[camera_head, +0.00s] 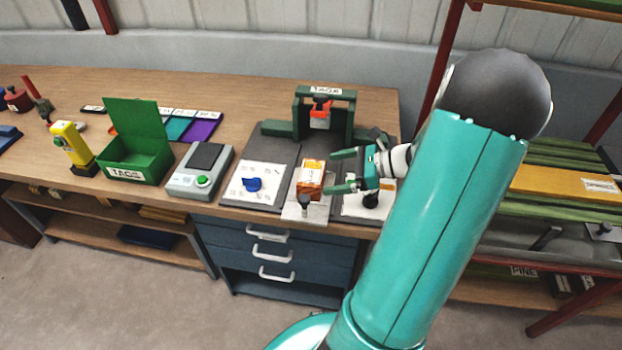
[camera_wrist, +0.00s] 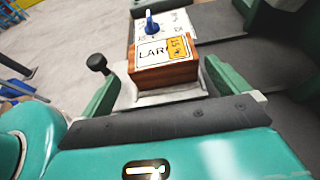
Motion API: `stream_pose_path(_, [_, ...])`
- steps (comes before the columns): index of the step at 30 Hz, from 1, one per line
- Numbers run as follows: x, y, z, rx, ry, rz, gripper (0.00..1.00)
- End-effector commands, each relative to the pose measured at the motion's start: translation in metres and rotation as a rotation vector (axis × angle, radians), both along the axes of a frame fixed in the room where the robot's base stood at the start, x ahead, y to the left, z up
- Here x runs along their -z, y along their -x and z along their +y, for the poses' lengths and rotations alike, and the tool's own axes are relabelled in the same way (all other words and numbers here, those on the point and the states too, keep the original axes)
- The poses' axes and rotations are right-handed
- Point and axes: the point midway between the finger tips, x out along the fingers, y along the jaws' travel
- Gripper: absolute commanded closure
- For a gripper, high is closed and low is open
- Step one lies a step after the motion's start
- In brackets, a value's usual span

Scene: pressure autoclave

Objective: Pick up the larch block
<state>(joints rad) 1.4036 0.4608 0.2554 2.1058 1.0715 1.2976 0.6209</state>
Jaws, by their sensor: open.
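The larch block (camera_head: 311,178) is a small orange-brown wooden block on a pale metal plate on the bench. In the wrist view the larch block (camera_wrist: 164,73) shows a white top label reading "LAR" and a yellow tag. My gripper (camera_head: 343,172) is open, its green fingers pointing left at the block's right side. In the wrist view my gripper (camera_wrist: 158,92) has one finger on each side of the block, with small gaps visible. I cannot tell whether either finger touches it.
A black-knobbed lever (camera_head: 305,201) stands in front of the block, and a panel with a blue dial (camera_head: 252,184) lies to its left. A green frame (camera_head: 323,112) stands behind. A grey device (camera_head: 201,170) and green TAGS box (camera_head: 137,150) are farther left. A shelf rack (camera_head: 560,178) stands right.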

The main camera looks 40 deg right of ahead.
Motion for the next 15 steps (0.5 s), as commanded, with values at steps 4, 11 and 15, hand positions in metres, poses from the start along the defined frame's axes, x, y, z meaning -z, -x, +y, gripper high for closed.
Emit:
stream_pose_path(4, [0.007,-0.013,0.01,-0.002,-0.001,0.0,0.0])
stream_pose_path(11, [0.016,-0.031,0.022,-0.004,-0.003,0.001,0.0])
stream_pose_path(15, [0.025,-0.047,0.033,-0.006,-0.002,0.001,0.0])
